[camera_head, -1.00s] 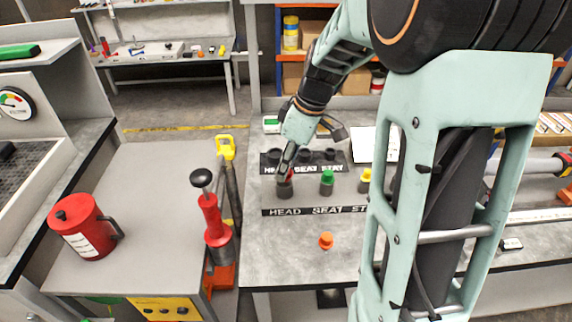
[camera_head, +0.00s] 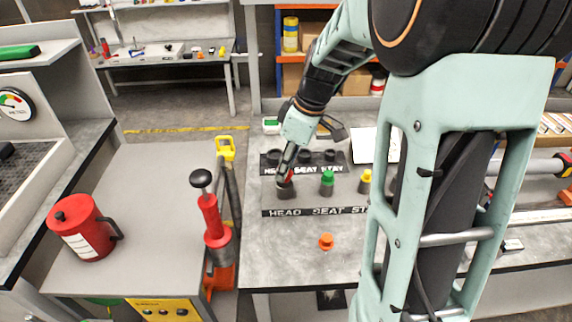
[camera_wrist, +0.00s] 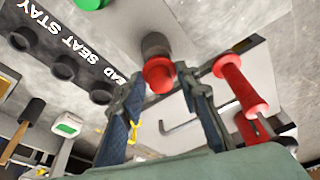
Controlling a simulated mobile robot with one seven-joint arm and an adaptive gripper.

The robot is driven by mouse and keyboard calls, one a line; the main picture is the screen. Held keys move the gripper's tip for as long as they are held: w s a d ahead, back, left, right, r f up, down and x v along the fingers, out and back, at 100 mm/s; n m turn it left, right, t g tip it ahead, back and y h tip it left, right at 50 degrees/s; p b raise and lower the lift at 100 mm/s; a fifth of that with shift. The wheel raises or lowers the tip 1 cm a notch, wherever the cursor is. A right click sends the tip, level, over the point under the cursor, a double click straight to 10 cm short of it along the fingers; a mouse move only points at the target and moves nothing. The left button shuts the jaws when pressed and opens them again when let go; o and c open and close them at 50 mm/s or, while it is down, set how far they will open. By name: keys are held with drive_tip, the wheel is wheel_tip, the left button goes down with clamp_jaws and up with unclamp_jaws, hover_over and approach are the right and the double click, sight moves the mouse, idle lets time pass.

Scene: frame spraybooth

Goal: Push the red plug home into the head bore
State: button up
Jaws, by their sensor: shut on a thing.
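The red plug (camera_head: 287,183) is between the fingertips of my gripper (camera_head: 286,179), at the top of the dark grey cylinder with the head bore (camera_head: 285,192), above the HEAD label. In the wrist view, my gripper (camera_wrist: 158,84) has a finger on each side of the red plug (camera_wrist: 158,77), which lines up with the grey cylinder (camera_wrist: 155,45) and covers its mouth. How deep the plug sits in the bore cannot be told.
A green plug (camera_head: 327,177) stands in the cylinder to the right, and a yellow plug (camera_head: 365,175) farther right. An orange plug (camera_head: 326,241) lies on the bench in front. A red-handled tool (camera_head: 212,218) stands to the left. Dark round holders (camera_head: 304,155) are behind.

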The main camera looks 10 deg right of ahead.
drive_tip(key=shift+f+b, duration=1.35)
drive_tip(key=shift+f, duration=0.05)
drive_tip(key=o, duration=1.2)
drive_tip(key=shift+c, duration=0.2)
